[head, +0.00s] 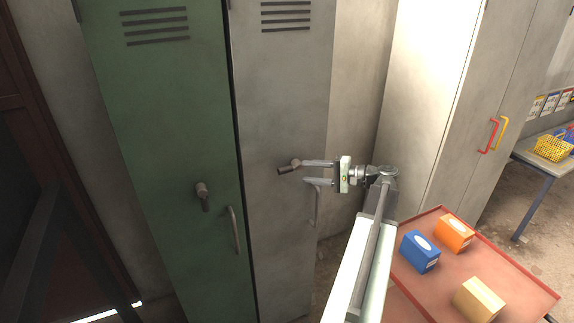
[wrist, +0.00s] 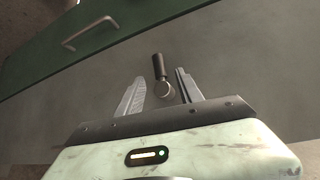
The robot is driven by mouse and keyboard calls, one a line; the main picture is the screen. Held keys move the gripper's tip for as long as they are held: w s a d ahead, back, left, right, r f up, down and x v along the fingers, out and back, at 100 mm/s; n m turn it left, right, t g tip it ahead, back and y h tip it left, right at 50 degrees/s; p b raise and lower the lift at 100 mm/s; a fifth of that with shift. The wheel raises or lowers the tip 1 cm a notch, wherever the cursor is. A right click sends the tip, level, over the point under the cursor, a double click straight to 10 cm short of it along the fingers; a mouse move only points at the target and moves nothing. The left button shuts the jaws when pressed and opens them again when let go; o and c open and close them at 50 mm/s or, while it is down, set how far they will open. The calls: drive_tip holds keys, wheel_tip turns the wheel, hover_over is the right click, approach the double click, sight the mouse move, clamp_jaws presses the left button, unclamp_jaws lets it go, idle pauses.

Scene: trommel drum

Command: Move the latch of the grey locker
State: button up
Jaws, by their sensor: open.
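The grey locker (head: 283,100) stands shut, right of the green locker. Its latch (head: 289,168) has a round pivot and a short dark lever, pointing left and slightly down toward the green locker. My gripper (head: 304,173) is open at the latch, reaching in from the right. The grey locker's handle (head: 316,203) is partly hidden behind my gripper.
The green locker (head: 165,110) has its own latch (head: 203,196), hanging down, and a handle (head: 233,230). A red cart (head: 520,283) with blue, orange and tan boxes stands at lower right. A tall pale cabinet (head: 425,100) stands behind it.

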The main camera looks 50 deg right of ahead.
sight(289, 171)
drive_tip(key=b+x, duration=0.1)
drive_tip(key=x, duration=0.6)
drive_tip(key=shift+w+a+f, duration=0.1)
drive_tip(key=shift+w+a, duration=0.1)
drive_tip(key=shift+w, duration=0.1)
drive_tip(key=shift+c, duration=0.3)
clamp_jaws()
idle(0.8)
